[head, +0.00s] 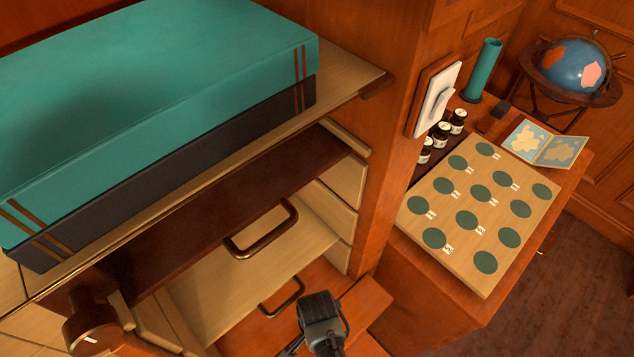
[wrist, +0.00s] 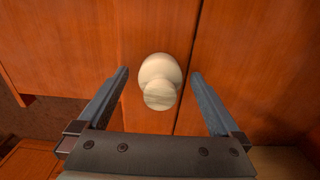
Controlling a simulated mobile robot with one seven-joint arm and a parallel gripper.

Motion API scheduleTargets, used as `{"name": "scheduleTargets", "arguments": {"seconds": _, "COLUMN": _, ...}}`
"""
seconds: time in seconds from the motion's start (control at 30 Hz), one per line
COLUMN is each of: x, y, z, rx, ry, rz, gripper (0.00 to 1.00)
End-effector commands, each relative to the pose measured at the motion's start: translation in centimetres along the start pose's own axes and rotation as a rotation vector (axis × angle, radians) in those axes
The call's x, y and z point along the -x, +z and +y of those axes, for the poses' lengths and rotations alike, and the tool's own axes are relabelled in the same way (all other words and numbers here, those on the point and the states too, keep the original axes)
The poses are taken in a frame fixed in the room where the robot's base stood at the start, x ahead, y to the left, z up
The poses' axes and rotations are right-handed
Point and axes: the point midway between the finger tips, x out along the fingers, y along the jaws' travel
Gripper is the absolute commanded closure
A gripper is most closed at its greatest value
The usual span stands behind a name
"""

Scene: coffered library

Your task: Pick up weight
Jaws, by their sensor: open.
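In the wrist view, a pale cream, rounded, knob-shaped object (wrist: 160,82) sits between the two fingers of my gripper (wrist: 159,72). It has a smaller flat end towards the camera. It may be the weight, but I cannot tell for sure, nor whether it stands free or is fixed to the wood. My gripper is open, with a gap on each side of the object. In the head view, the dark end of my arm shows at the bottom, in front of the drawers; the object is not visible there.
A teal and black box (head: 150,110) lies on the cabinet top. Drawers with bronze handles (head: 262,230) are below. At right, a wooden board (head: 455,222) with green discs, small jars (head: 441,132), a teal cylinder (head: 484,70) and an open booklet (head: 545,145) occupy a desk. A globe (head: 574,66) stands behind.

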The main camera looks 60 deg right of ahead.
Motion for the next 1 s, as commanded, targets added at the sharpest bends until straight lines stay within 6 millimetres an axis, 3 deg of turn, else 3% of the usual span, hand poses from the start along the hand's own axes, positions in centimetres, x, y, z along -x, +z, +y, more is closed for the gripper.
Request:
{"name": "scheduleTargets", "arguments": {"seconds": 0.3, "x": -0.47, "y": -0.02, "z": -0.04, "rx": 0.0, "ry": -0.001, "rz": 0.0, "gripper": 0.0}}
{"name": "scheduleTargets", "arguments": {"seconds": 0.83, "x": -0.45, "y": -0.01, "z": -0.02, "rx": 0.0, "ry": -0.001, "rz": 0.0, "gripper": 0.95}}
{"name": "scheduleTargets", "arguments": {"seconds": 0.87, "x": -0.45, "y": -0.01, "z": -0.02, "rx": 0.0, "ry": -0.001, "rz": 0.0, "gripper": 1.0}}
{"name": "scheduleTargets", "arguments": {"seconds": 1.0, "x": -0.38, "y": -0.05, "z": -0.09, "rx": 0.0, "ry": -0.003, "rz": 0.001, "gripper": 1.0}}
